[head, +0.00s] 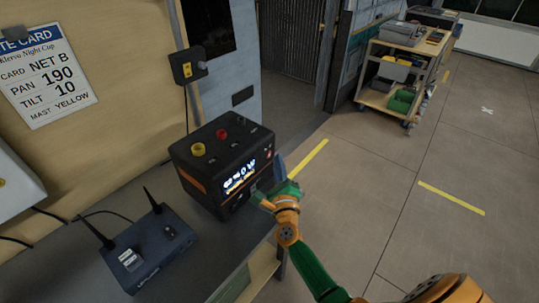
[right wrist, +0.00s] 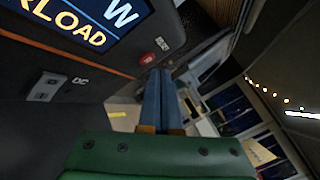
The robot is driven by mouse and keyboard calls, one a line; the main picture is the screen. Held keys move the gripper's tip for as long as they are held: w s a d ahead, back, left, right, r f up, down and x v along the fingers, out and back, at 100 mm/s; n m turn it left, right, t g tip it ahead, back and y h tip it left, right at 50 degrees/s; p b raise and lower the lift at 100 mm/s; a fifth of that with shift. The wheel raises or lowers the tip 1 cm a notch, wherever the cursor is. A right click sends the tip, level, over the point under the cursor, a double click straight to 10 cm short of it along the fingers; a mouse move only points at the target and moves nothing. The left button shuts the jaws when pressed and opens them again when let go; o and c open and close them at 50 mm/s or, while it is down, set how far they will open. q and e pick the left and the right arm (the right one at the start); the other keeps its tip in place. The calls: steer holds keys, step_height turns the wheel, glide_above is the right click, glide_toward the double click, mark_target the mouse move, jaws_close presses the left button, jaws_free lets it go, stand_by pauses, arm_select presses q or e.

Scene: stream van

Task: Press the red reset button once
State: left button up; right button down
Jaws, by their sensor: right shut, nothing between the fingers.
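A black power box (head: 215,165) with a lit screen (head: 240,176) stands on the dark counter. In the right wrist view, the screen (right wrist: 75,20) shows "OVERLOAD" in part. My right gripper (head: 279,166) is at the box's right front edge. Its blue fingers (right wrist: 158,72) are shut and empty, with tips just below and right of the red button. I cannot tell whether they touch the face. My left gripper is out of view.
A yellow terminal (head: 198,149) and a red terminal (head: 221,134) stand on the box top. A router (head: 150,246) with two antennas sits left of it. A wall switch box (head: 188,66) is behind. A cart (head: 400,75) stands far off; the floor between is clear.

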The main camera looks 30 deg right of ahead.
steer(key=shift+w+a, duration=0.15)
steer(key=shift+w, duration=0.25)
steer(key=shift+w+a+b, duration=0.15)
steer(key=shift+w+b, duration=0.15)
steer(key=shift+b, duration=0.05)
stand_by(0.6)
stand_by(0.3)
steer(key=shift+s+d, duration=0.3)
steer(key=shift+s, duration=0.4)
steer(key=shift+p, duration=0.3)
steer(key=shift+s+d+p, duration=0.15)
steer(key=shift+s+d, duration=0.15)
steer(key=shift+s, duration=0.45)
steer(key=shift+s+d+p, duration=0.1)
steer(key=shift+s+d, duration=0.25)
steer(key=shift+s, duration=0.45)
steer(key=shift+s+d+p, duration=0.15)
steer(key=shift+s+d, duration=0.15)
steer(key=shift+s, duration=0.45)
